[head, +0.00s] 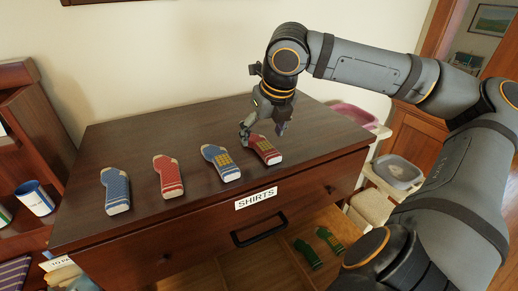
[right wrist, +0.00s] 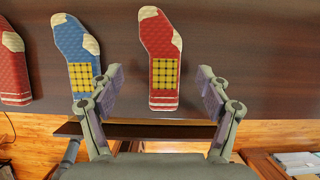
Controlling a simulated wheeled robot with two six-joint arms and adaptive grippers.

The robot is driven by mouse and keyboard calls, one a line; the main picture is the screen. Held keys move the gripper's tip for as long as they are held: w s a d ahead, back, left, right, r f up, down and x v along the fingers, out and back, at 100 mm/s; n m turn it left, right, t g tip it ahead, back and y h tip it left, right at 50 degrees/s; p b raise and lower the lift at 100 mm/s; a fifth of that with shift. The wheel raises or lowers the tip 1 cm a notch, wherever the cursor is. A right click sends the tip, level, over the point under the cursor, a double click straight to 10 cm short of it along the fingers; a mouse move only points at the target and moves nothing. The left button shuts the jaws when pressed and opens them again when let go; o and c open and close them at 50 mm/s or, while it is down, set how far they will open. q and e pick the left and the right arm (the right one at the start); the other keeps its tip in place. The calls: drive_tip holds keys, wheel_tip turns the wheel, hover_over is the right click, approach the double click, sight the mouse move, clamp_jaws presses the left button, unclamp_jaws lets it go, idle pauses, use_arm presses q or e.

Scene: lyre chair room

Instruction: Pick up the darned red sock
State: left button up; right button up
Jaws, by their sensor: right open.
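The darned red sock (head: 267,153) lies at the right of a row of socks on the dark dresser top. It has a yellow checked patch, which shows clearly in the right wrist view (right wrist: 161,48). My right gripper (head: 262,130) is over this sock and hides part of it in the head view. In the right wrist view its two fingers (right wrist: 160,88) are spread apart, with the sock between and beyond them. The gripper is open and empty. My left gripper is not in view.
A patched blue sock (head: 221,163), a plain red sock (head: 168,177) and a plain blue sock (head: 115,190) lie to the left on the dresser top (head: 130,140). Below, an open drawer (head: 262,262) holds green socks (head: 308,254). A wooden shelf stands at the left.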

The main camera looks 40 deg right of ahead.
sight(260, 143)
drive_tip(key=x, duration=0.3)
drive_tip(key=shift+s, duration=0.1)
drive_tip(key=shift+d+f, duration=0.1)
drive_tip(key=shift+w, duration=0.2)
drive_tip(key=shift+s, duration=0.2)
drive_tip(key=c, duration=1.1)
drive_tip(key=shift+r, duration=0.6)
wheel_tip(260, 143, up, 3)
drive_tip(key=p, duration=0.2)
drive_tip(key=shift+r+p, duration=0.1)
drive_tip(key=shift+p, duration=0.2)
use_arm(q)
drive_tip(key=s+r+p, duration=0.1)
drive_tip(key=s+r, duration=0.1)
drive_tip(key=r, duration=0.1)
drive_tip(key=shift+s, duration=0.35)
use_arm(e)
drive_tip(key=s+a+r, duration=0.2)
drive_tip(key=s+r, duration=0.1)
drive_tip(key=s, duration=0.1)
drive_tip(key=s+a+r, duration=0.2)
drive_tip(key=s+a, duration=0.1)
drive_tip(key=s+a+r, duration=0.2)
drive_tip(key=s+r, duration=0.1)
drive_tip(key=s, duration=0.1)
drive_tip(key=shift+s+a+r, duration=0.3)
drive_tip(key=shift+a+r, duration=0.05)
